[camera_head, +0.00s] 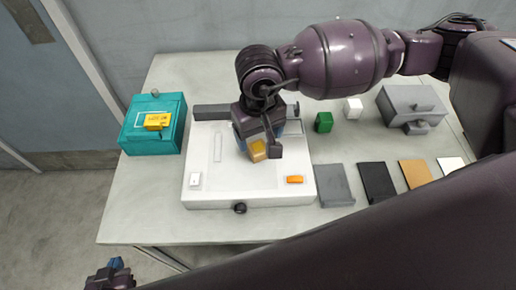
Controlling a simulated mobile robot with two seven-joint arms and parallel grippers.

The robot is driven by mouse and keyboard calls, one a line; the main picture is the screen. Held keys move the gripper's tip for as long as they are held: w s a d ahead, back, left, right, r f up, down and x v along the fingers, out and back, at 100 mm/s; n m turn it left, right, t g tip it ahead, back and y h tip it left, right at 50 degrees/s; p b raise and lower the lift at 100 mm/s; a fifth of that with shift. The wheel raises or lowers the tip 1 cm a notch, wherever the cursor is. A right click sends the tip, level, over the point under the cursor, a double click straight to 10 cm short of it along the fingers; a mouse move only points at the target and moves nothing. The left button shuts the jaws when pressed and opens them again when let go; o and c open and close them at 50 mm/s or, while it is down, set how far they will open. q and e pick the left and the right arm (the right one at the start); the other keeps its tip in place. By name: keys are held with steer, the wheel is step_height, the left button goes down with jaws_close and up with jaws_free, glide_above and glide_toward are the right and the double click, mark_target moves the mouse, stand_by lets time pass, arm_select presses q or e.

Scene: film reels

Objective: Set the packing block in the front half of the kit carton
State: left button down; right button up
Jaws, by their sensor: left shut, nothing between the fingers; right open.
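My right gripper (258,152) points down over the white flat-topped unit (206,160) in the middle of the table, its fingers open. A tan-yellow block (258,150), possibly the packing block, shows at its fingertips. I cannot tell whether it touches the fingers or the white surface. My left gripper (110,276) is at the bottom left, off the table's front edge, shut and empty. No carton is plainly recognisable; a teal box (137,142) stands at the left with a yellow labelled piece (157,121) on it.
The white unit has a front knob (240,208) and an orange piece (295,180). Green (323,122) and white (353,109) blocks and a grey box (402,98) stand behind grey (334,186), black (377,181) and tan (415,174) panels. My arm covers the front right.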

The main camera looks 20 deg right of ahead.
mark_target(258, 146)
steer(key=shift+w+f+p, duration=0.2)
steer(key=shift+f+p, duration=0.1)
steer(key=shift+f, duration=2.4)
steer(key=c, duration=1.1)
steer(key=shift+r, duration=0.1)
steer(key=shift+c, duration=1.4)
steer(key=shift+w+r, duration=0.1)
